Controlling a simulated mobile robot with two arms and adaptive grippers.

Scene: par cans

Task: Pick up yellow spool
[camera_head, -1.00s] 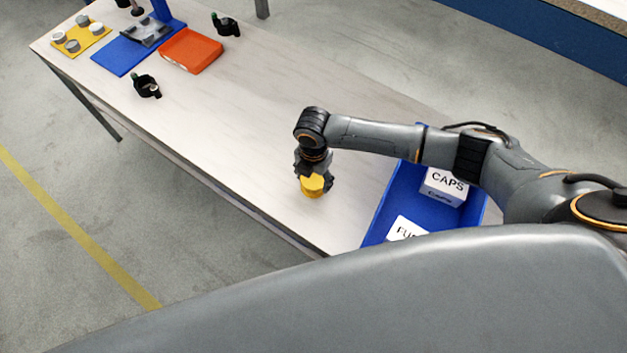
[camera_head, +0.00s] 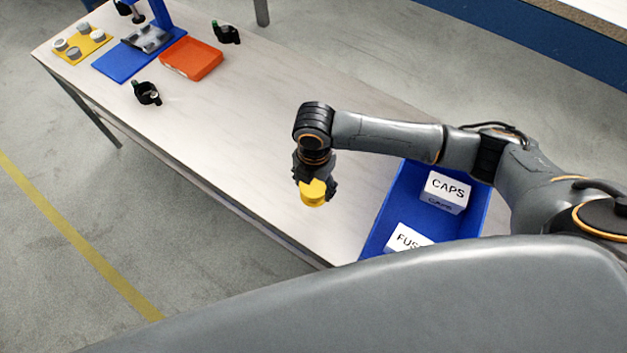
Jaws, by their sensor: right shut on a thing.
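The yellow spool (camera_head: 312,194) is between the fingers of my right gripper (camera_head: 315,188), over the front part of the table. The right gripper is shut on the spool and points down. The fingers cover the spool's upper part and sides. I cannot tell for sure how far the spool is above the tabletop. My left gripper is not in view.
A blue bin (camera_head: 385,208) with white boxes, one marked CAPS (camera_head: 446,189), lies right of the gripper. An orange tray (camera_head: 191,58), a blue mat (camera_head: 113,68), a yellow plate (camera_head: 69,53) and black clamps (camera_head: 147,93) are at the far left. The table's middle is clear.

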